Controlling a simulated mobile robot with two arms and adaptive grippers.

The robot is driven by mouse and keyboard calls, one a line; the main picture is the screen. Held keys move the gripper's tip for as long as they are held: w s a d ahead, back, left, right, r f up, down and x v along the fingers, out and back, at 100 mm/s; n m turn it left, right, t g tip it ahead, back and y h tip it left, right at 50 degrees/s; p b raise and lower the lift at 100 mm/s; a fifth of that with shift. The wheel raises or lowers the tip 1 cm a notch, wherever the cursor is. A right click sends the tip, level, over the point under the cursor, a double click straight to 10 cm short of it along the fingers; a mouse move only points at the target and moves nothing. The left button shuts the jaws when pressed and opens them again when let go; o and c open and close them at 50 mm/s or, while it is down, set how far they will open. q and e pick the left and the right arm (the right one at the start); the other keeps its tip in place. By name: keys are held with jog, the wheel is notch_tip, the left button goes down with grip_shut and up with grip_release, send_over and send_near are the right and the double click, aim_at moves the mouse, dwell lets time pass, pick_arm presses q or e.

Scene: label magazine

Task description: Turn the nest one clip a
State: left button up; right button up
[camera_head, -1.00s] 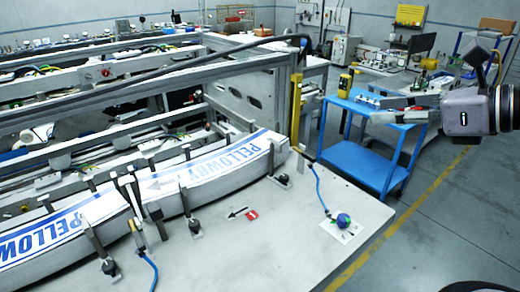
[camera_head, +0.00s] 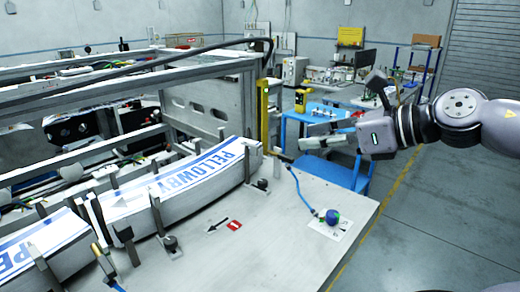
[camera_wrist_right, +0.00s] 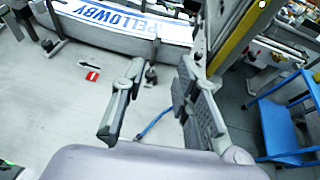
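The curved label magazine holds white-and-blue PELLOWBY label stacks (camera_head: 200,177). Several grey upright clips with dark round knobs stand along its near side, one by the middle (camera_head: 157,215) and one near the right end (camera_head: 262,184). I cannot tell which part is the nest. My right gripper (camera_head: 312,143) is in the air to the right of the magazine's end, in front of the blue cart. In the right wrist view (camera_wrist_right: 158,112) its two fingers are apart with nothing between them, and the labels (camera_wrist_right: 130,20) show beyond. My left gripper is out of view.
A blue-and-green knob (camera_head: 332,217) on a white card, with a blue cord, sits on the grey table (camera_head: 260,262). A red tag (camera_head: 234,225) and black arrow lie between. A yellow post (camera_head: 263,115) stands at the magazine's end. A blue cart (camera_head: 345,174) stands beyond the table.

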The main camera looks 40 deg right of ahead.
aim_at(257, 147)
jog(key=p+x, duration=0.3)
jog(key=x, duration=1.1)
jog(key=shift+w+a+f, duration=0.1)
jog(key=shift+f, duration=0.05)
jog(key=shift+c, duration=0.3)
grip_shut()
